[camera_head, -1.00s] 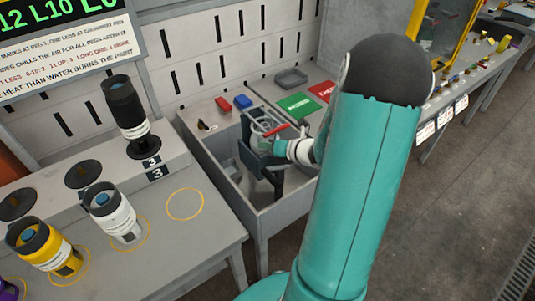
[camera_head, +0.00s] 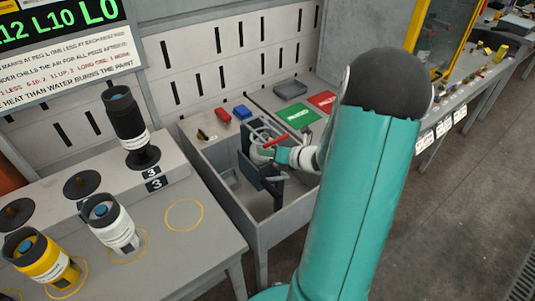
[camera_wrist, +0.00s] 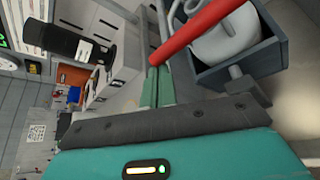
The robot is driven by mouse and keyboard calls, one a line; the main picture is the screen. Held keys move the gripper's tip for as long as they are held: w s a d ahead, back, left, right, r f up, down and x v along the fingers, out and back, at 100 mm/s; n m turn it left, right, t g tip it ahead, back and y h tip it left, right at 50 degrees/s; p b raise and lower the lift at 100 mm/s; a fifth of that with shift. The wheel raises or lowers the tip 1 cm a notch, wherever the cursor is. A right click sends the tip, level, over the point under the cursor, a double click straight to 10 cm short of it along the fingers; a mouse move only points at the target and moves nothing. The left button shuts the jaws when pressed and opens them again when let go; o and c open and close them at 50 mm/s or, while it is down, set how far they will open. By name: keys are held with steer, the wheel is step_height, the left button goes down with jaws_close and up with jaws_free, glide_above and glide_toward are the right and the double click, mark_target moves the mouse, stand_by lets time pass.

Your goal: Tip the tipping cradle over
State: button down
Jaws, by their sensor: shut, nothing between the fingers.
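The tipping cradle is a dark blue-grey open box (camera_head: 262,175) on a post in a grey basin, with a red handle bar (camera_head: 276,142). In the wrist view the cradle (camera_wrist: 246,62) holds a light grey rounded vessel (camera_wrist: 226,38), and the red bar (camera_wrist: 190,30) crosses in front of it. My gripper (camera_head: 281,155) is at the cradle's right side in the head view. In the wrist view its green fingers (camera_wrist: 157,75) are together and empty, with their tips at the lower end of the red bar. I cannot tell whether they touch it.
The basin's walls (camera_head: 235,215) surround the cradle. A red and a blue block (camera_head: 241,112) lie on its back ledge. Green (camera_head: 296,117) and red (camera_head: 323,102) pads lie behind. Black, white (camera_head: 112,225) and yellow cylinders stand at left beside an empty yellow ring (camera_head: 184,215).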

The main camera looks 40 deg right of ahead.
steer(key=shift+d+r, duration=0.15)
steer(key=shift+d, duration=0.3)
steer(key=shift+d+m+t+y, duration=1.9)
steer(key=shift+d+m, duration=2)
steer(key=shift+d, duration=1.3)
steer(key=s+d+f+m+t, duration=0.1)
steer(key=d+f+m, duration=0.2)
steer(key=d+f, duration=0.3)
steer(key=shift+f+y, duration=0.3)
steer(key=shift+f, duration=1)
